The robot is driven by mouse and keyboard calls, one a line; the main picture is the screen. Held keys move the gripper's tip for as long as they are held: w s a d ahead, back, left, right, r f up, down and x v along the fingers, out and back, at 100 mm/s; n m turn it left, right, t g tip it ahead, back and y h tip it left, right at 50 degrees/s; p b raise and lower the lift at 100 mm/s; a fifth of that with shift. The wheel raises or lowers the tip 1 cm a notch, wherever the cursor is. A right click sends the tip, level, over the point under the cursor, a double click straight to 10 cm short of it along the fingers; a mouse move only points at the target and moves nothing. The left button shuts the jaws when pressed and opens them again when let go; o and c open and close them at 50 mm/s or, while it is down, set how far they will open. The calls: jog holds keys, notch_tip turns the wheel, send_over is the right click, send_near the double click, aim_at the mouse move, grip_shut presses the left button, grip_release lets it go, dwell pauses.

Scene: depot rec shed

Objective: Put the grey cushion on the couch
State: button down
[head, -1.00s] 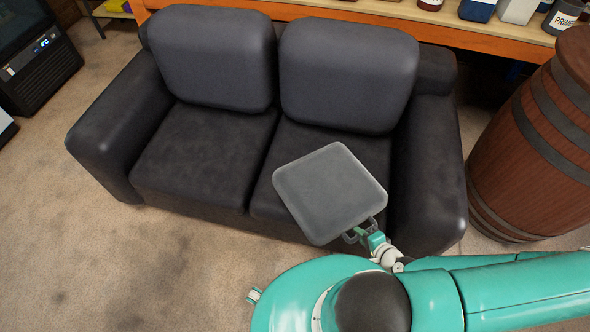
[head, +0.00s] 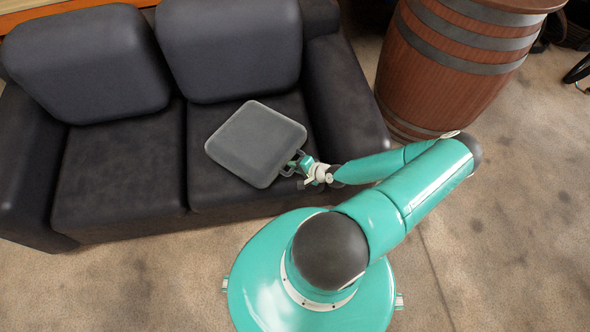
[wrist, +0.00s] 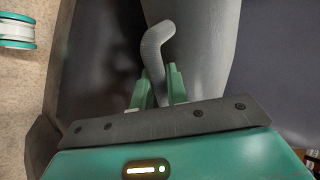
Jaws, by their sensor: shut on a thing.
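The grey cushion (head: 256,143) is a flat rounded square with a grey loop at its near right corner. My gripper (head: 297,165) is shut on that loop. In the head view the cushion overlaps the right seat of the dark couch (head: 118,165), in front of the right back cushion. I cannot tell whether it touches the seat. The wrist view shows the green fingers (wrist: 158,90) closed around the grey loop, with part of the cushion (wrist: 205,45) beside it. Dark couch upholstery (wrist: 100,60) shows on the left there.
A wooden barrel (head: 450,60) with grey hoops stands right of the couch, close to my arm. Two dark back cushions (head: 228,45) lean along the couch back. The left seat is bare. Open carpet (head: 520,220) lies to the right and in front.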

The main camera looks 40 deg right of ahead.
jog(key=shift+w+d+f, duration=0.1)
jog(key=shift+w+f, duration=0.15)
jog(key=shift+f, duration=0.05)
notch_tip(320, 180, down, 3)
jog(key=shift+d+f, duration=0.1)
jog(key=shift+f, duration=0.05)
jog(key=c, duration=1.4)
grip_release()
jog(key=shift+o, duration=0.2)
jog(key=v, duration=1.2)
